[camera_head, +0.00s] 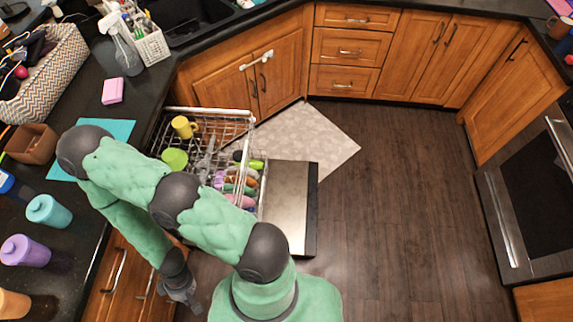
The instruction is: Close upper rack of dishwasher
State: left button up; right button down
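The dishwasher's upper rack (238,113) is a white wire rack pulled out from under the left counter. A yellow mug (184,127), a green cup (175,159) and several colourful utensils show in the rack area. The dishwasher door (287,200) is folded down, its steel panel lying to the right of the rack. My green arm crosses over the rack's near side and hides part of it.
The dark counter (82,232) on the left holds cups, a brown box (31,144), a pink sponge (113,91) and a woven basket (50,75). A light mat (305,135) lies beyond the door. The wooden floor (400,210) on the right is clear up to the oven (535,190).

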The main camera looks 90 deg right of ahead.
aim_at(252, 119)
jog(key=z, duration=2.35)
jog(key=k+l+u, duration=0.1)
jog(key=l+u, duration=0.15)
jog(key=u, duration=0.2)
